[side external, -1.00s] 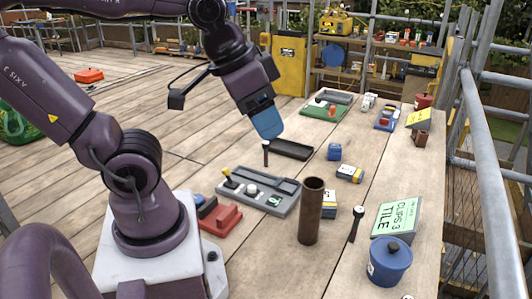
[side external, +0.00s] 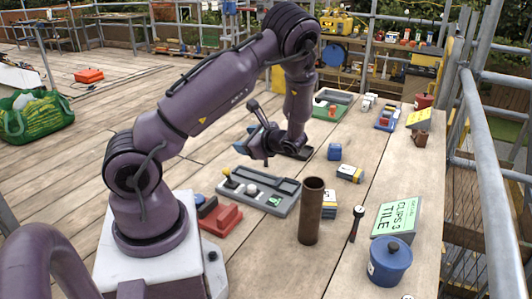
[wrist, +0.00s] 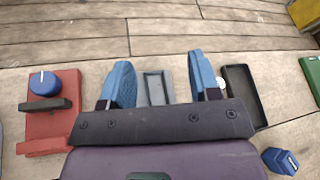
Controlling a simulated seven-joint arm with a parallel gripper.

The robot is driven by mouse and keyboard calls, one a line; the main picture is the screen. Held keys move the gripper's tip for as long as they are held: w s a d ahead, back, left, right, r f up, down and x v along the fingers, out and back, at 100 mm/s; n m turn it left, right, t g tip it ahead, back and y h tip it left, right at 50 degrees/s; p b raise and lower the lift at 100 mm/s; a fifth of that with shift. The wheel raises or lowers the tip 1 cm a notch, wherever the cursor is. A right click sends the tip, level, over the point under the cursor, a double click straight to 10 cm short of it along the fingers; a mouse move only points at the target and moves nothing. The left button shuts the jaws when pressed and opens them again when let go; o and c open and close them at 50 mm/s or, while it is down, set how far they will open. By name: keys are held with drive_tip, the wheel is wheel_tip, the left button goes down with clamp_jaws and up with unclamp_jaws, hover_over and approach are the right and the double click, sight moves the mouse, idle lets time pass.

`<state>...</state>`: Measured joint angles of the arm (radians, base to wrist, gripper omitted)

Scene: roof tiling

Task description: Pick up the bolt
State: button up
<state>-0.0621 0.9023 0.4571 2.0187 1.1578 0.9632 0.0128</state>
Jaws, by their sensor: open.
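My gripper (wrist: 162,80) is open; its two blue fingers stand well apart in the wrist view with nothing held between them. A grey tray (wrist: 154,88) shows between the fingers in the wrist view. A small pale round thing (wrist: 220,82) sits close beside the right finger; I cannot tell if it is the bolt's head. I cannot identify the bolt with certainty.
A grey fixture tray (side external: 285,203) with knobs and a red block (side external: 221,219) lie near my base. A brown upright tube (side external: 311,212), a blue pot (side external: 389,264) and a tile-clips box (side external: 398,217) stand at right.

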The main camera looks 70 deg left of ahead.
drive_tip(key=w+a+m+t+y, duration=0.2)
drive_tip(key=m, duration=0.1)
drive_tip(key=w+a+m+t+y, duration=0.2)
drive_tip(key=w+a+m, duration=0.1)
drive_tip(key=w+a+f+m+t+y, duration=0.1)
drive_tip(key=w+a+m+t, duration=0.1)
drive_tip(key=m, duration=0.1)
drive_tip(key=shift+w+a+m+y, duration=0.2)
drive_tip(key=shift+a+m+y, duration=0.15)
drive_tip(key=shift+m+y, duration=0.05)
drive_tip(key=shift+w+f+m+t, duration=0.2)
drive_tip(key=shift+f+m+t, duration=0.05)
drive_tip(key=shift+m+t, duration=0.05)
drive_tip(key=shift+f, duration=0.4)
wheel_tip(320, 180, down, 6)
drive_tip(key=shift+f, duration=0.1)
drive_tip(key=shift+s+a+r, duration=0.1)
drive_tip(key=shift+a+r, duration=0.1)
drive_tip(key=shift+a, duration=1.3)
drive_tip(key=c, duration=1)
